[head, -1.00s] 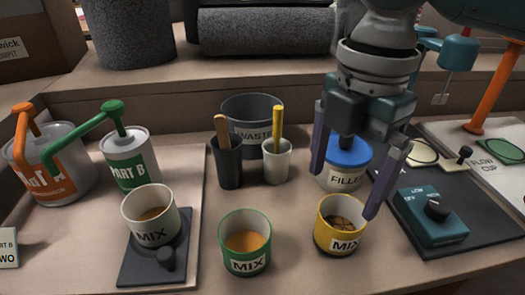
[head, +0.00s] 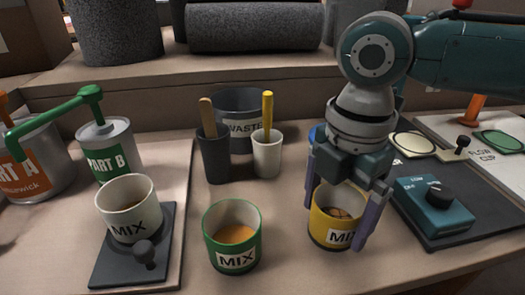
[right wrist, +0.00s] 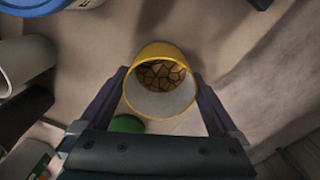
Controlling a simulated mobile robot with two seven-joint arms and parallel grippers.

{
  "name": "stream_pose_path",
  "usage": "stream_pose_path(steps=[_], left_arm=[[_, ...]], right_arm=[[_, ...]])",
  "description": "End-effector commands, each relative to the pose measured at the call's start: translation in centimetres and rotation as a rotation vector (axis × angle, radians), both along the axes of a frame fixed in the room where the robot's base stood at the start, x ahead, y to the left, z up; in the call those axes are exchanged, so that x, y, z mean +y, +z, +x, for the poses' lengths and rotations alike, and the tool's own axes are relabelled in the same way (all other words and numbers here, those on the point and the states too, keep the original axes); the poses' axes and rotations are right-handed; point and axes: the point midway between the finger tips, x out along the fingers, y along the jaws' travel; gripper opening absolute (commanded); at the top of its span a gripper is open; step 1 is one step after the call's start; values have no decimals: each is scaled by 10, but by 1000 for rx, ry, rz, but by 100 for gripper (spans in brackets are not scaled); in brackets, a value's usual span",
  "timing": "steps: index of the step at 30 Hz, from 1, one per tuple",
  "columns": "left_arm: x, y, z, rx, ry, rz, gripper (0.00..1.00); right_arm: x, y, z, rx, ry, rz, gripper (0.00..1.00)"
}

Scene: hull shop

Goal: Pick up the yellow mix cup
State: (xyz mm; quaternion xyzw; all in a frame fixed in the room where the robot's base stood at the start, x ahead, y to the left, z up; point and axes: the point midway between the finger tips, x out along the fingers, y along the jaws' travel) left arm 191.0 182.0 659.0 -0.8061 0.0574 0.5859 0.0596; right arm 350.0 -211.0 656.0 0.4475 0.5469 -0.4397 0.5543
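The yellow mix cup (head: 335,226) stands upright on the bench, with a white MIX label and cracked brown contents. My right gripper (head: 338,228) is open around it, one purple finger on each side. The cup's upper back is partly hidden by the gripper in the head view. My left gripper is not in view.
A green mix cup (head: 231,252) stands left of the yellow one. A white mix cup (head: 128,215) sits on a dark scale. A blue-lidded tub is mostly hidden behind my gripper. A teal control box (head: 432,208) stands close on the right.

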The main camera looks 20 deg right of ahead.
Motion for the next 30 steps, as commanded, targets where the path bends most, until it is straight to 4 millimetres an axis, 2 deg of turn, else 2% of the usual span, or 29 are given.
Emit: stream_pose_path(steps=[2, 17, 25, 30], left_arm=[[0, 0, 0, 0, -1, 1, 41], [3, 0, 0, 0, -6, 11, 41], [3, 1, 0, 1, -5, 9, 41], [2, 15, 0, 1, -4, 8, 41]], right_arm=[[0, 0, 0, 0, 0, 0, 86], [0, 0, 0, 0, 0, 0, 30], [0, 3, 0, -1, 0, 0, 29], [0, 28, 1, -4, 0, 1, 29]])
